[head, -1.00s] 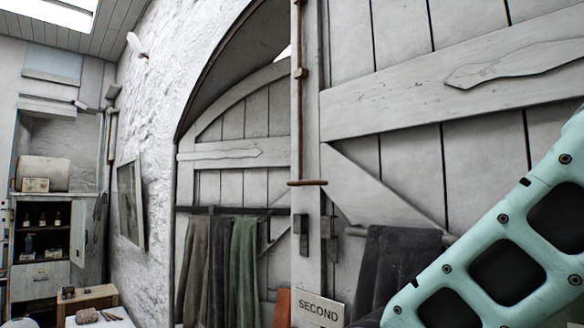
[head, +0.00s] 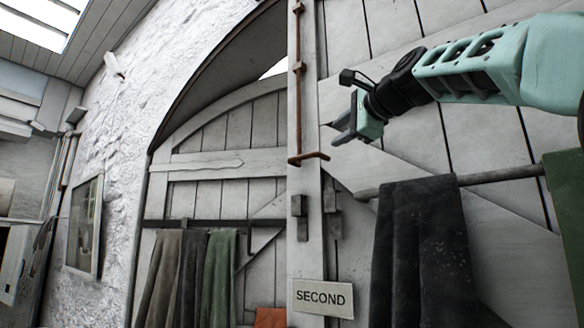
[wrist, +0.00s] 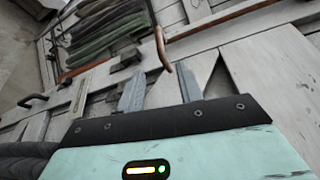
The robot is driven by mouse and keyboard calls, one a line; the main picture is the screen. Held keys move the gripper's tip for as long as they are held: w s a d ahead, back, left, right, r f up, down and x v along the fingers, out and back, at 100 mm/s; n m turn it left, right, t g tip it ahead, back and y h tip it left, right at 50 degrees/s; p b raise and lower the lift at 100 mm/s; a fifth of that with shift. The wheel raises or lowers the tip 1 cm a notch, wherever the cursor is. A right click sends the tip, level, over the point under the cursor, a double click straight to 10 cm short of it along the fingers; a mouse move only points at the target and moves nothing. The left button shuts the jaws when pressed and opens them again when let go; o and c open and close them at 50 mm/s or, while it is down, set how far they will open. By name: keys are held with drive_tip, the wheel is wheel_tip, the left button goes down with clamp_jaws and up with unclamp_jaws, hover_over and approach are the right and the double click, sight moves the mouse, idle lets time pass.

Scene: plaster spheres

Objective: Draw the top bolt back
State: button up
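The top bolt (head: 298,110) is a thin rusty rod running upright along the edge of the pale plank door, through small brackets. Its short crosswise handle (head: 308,158) is at the lower end. In the wrist view the brown handle (wrist: 161,48) shows just beyond my fingertips, and the rod (wrist: 220,20) runs off to the upper right. My gripper (head: 345,130) is right of the rod and a little above the handle in the head view. Its two grey fingers (wrist: 158,76) are apart with nothing between them. I cannot tell whether a finger touches the handle.
A sign reading SECOND (head: 323,298) is on the door below. Dark cloth (head: 415,250) hangs from a rail (head: 500,174) at right. More cloths (head: 222,270) hang on the left leaf. Metal blocks (head: 299,205) sit below the handle.

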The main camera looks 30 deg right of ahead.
sight(305, 155)
drive_tip(key=w+p, duration=0.2)
drive_tip(key=w, duration=0.3)
drive_tip(key=w+p, duration=0.2)
drive_tip(key=w, duration=0.3)
drive_tip(key=w+f+p, duration=0.1)
drive_tip(key=w+p, duration=0.1)
drive_tip(key=w, duration=0.3)
drive_tip(key=shift+w+d, duration=0.3)
drive_tip(key=shift+w+f+p, duration=0.2)
drive_tip(key=shift+w+p, duration=0.1)
drive_tip(key=shift+w, duration=0.35)
